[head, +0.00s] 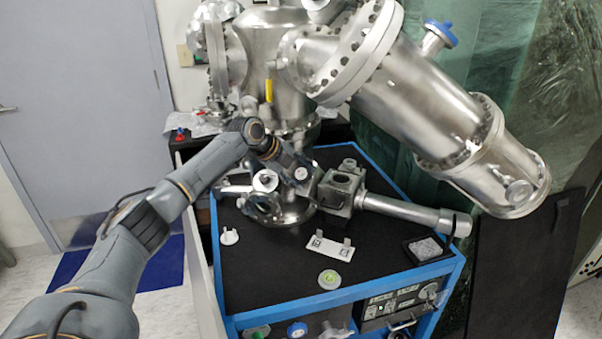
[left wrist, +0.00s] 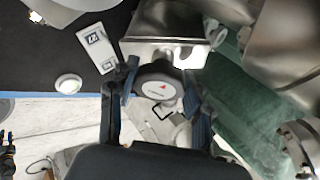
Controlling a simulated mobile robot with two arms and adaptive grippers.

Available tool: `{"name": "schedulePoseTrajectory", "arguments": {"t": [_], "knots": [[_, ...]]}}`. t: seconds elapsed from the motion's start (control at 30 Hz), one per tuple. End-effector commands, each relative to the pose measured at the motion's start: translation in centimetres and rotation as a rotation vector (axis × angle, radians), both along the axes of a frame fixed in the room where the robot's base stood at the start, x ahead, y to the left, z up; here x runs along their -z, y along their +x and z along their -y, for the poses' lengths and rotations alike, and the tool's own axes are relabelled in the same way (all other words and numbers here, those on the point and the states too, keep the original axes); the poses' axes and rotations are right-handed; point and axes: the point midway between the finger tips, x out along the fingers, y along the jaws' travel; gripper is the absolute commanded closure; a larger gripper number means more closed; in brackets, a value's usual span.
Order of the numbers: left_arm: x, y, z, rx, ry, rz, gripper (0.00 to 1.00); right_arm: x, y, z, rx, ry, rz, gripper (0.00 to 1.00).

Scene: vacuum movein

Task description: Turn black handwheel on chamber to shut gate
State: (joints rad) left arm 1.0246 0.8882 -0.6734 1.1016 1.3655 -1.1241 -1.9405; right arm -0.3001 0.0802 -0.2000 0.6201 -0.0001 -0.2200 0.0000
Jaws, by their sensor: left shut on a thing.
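The black handwheel (left wrist: 157,82) shows in the left wrist view, round, with a pale centre and a small red mark. My left gripper (head: 297,170) is shut on the handwheel, with one dark finger on each side of it in the left wrist view. In the head view the gripper is beside the metal valve block (head: 341,189), and the wheel is mostly hidden by it. The silver chamber (head: 278,85) stands upright behind my gripper. The gate itself is not visible.
A blue-edged cart (head: 290,312) with a black top carries the chamber. A white marked plate (head: 327,249), a round disc (head: 329,280) and a black tray (head: 424,249) lie on it. A large angled metal cylinder (head: 425,105) overhangs the right side.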

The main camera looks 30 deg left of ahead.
Motion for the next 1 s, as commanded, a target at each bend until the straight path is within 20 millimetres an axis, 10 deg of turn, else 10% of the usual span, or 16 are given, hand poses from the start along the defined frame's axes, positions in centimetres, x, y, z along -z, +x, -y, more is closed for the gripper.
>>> {"name": "schedulePoseTrajectory", "arguments": {"t": [0.7, 0.73, 0.8, 1.0], "knots": [[0.22, -0.04, 0.13, 0.054, 0.051, -0.012, 0.82, -0.28, -0.01, -0.03, 0.0, 0.0, 0.0, 0.7], [0.23, -0.04, 0.13, 0.054, 0.051, -0.012, 0.45, -0.28, 0.0, -0.03, 0.0, 0.0, 0.0, 0.7], [0.22, -0.04, 0.13, 0.054, 0.051, -0.012, 0.3, -0.28, -0.01, -0.03, 0.0, 0.0, 0.0, 0.7], [0.11, -0.02, 0.07, 0.052, 0.051, -0.01, 0.27, -0.29, -0.01, -0.04, 0.0, 0.0, 0.0, 0.7]]}}
